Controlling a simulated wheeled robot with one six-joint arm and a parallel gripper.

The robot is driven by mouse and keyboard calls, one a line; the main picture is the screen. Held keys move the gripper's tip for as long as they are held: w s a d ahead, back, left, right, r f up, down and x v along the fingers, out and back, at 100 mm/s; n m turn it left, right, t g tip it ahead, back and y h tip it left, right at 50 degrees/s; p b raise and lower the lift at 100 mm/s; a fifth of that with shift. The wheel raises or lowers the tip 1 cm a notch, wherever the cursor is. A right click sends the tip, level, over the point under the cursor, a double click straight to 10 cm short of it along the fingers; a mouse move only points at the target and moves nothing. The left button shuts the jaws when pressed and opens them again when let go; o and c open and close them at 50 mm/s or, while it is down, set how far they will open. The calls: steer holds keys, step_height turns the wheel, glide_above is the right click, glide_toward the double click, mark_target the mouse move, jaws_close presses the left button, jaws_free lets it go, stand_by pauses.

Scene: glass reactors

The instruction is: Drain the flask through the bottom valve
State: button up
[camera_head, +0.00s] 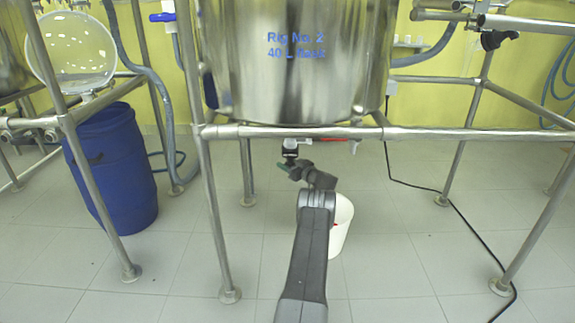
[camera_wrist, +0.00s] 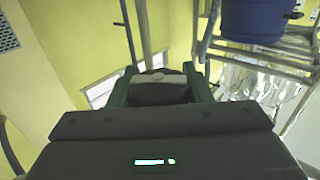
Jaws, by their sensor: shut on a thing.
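The flask (camera_head: 295,85) is a large shiny metal vessel with blue lettering "Rig No. 2 40 L flask", in the upper middle of the head view. Its bottom valve (camera_head: 290,148) hangs just under the frame's horizontal pipe, small and partly dark. My gripper (camera_head: 286,167) is at the valve, reaching up from below. In the wrist view my gripper (camera_wrist: 160,86) has its green-edged fingers on either side of a pale grey piece (camera_wrist: 160,76), which seems to be part of the valve. Its exact shape and the valve's position are hard to tell.
A white bucket (camera_head: 342,228) stands on the floor, partly hidden behind my arm. A red-ended piece (camera_head: 334,139) shows at the pipe. Metal frame legs (camera_head: 213,215) stand on both sides. A blue barrel (camera_head: 112,170) is at left; a black cable (camera_head: 450,215) lies at right.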

stand_by(0.8)
steer(key=o, duration=1)
steer(key=p+v, duration=0.5)
steer(key=v, duration=0.8)
steer(key=shift+d, duration=0.45)
steer(key=shift+s, duration=0.1)
steer(key=shift+c, duration=0.8)
